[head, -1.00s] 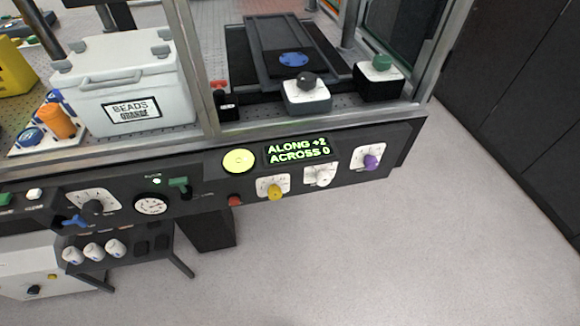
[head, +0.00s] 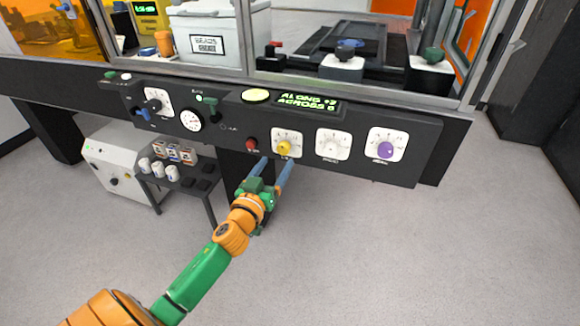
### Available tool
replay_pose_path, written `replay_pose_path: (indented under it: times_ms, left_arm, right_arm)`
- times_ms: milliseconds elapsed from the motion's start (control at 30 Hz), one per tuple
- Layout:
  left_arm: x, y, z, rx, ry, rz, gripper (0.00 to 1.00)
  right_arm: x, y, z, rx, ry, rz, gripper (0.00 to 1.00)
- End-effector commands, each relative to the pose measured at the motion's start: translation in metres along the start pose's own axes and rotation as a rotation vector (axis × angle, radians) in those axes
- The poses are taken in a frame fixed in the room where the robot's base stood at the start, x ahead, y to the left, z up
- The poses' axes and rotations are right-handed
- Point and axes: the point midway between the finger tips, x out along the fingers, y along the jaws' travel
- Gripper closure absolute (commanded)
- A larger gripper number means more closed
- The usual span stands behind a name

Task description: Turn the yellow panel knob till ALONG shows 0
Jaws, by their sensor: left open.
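The yellow knob (head: 284,147) sits on a white dial plate on the dark front panel. The green-lettered display (head: 306,101) above it reads ALONG +2 and ACROSS 0 or a similar digit; the small text is hard to read now. My left gripper (head: 270,168) comes up from the lower left, its two blue fingers apart and pointing at the panel. The fingertips are just below and in front of the yellow knob, one toward each side. I cannot tell whether they touch the plate. My right gripper is out of view.
A red button (head: 251,144) is close to the left of the yellow knob. A white knob (head: 332,146) and a purple knob (head: 387,149) are to the right.

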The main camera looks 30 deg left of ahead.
Motion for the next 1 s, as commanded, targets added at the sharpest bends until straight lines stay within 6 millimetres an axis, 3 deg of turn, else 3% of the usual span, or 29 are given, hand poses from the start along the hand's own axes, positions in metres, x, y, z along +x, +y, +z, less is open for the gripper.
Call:
replay_pose_path:
  times_ms: [100,233,567,600,867,1000]
  left_arm:
    - [0.026,-0.001,-0.001,0.003,0.001,-0.001,0.26]
    - [0.044,0.0,0.0,0.001,-0.001,-0.001,0.26]
    - [0.053,0.0,0.001,0.002,-0.004,-0.001,0.26]
    - [0.053,0.0,0.001,0.002,-0.004,-0.001,0.28]
    - [0.052,0.0,0.001,0.002,-0.004,-0.001,0.99]
    - [0.052,0.0,0.001,0.003,-0.005,-0.001,1.0]
  right_arm:
    - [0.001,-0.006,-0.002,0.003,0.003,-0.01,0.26]
    - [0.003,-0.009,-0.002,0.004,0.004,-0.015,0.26]
    - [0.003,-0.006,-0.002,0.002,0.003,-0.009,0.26]
    - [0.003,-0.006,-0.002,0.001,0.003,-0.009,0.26]
    - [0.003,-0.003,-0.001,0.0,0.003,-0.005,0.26]
    - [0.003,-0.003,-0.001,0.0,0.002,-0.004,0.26]
